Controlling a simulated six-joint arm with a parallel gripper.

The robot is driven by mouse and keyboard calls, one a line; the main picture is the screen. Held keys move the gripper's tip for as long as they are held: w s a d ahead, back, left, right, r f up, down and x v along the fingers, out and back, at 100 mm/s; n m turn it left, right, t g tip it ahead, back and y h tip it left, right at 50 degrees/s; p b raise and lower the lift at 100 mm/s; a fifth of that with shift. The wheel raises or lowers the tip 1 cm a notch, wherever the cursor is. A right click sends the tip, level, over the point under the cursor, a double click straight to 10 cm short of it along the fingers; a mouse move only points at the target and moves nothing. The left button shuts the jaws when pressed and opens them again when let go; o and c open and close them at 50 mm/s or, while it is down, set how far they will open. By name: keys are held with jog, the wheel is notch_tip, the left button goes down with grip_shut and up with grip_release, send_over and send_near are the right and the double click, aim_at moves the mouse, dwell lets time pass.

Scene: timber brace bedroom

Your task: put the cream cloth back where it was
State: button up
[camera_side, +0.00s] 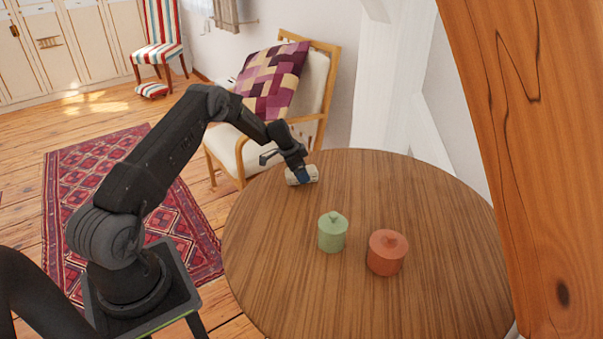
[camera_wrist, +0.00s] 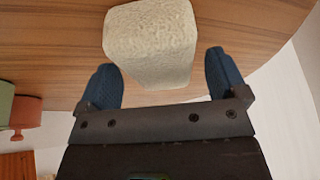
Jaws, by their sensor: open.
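The cream cloth (camera_side: 310,173) lies as a small folded or rolled bundle near the table's far left edge in the side view. In the wrist view the cloth (camera_wrist: 150,42) fills the top middle, with a rough, fluffy surface. My gripper (camera_side: 304,177) is at the cloth in the side view. In the wrist view my gripper (camera_wrist: 164,82) is open, its two blue fingertips apart. The cloth's near end reaches into the gap between the fingers. I cannot tell whether either finger touches it.
A green lidded pot (camera_side: 332,233) and a terracotta lidded pot (camera_side: 387,254) stand on the round wooden table (camera_side: 445,220). A chair (camera_side: 240,150) with a patchwork cushion (camera_side: 268,82) stands beyond the table. A timber brace (camera_side: 545,150) rises at the right. The table's right side is clear.

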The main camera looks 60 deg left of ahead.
jog(key=v, duration=1)
jog(key=shift+r, duration=0.2)
jog(key=s+d+r+n, duration=0.1)
jog(key=s+d+r, duration=0.4)
jog(key=d+r, duration=0.6)
jog(key=s+d+r+n, duration=0.1)
jog(key=s+d+r, duration=0.4)
jog(key=d+r, duration=0.6)
jog(key=s+d+n+y, duration=0.1)
jog(key=s+d, duration=0.4)
jog(key=s, duration=0.5)
jog(key=s+d+r+n+t, duration=0.1)
jog(key=s+d, duration=0.4)
jog(key=s, duration=0.6)
jog(key=shift+s+d+r+y, duration=0.3)
jog(key=shift+y, duration=0.1)
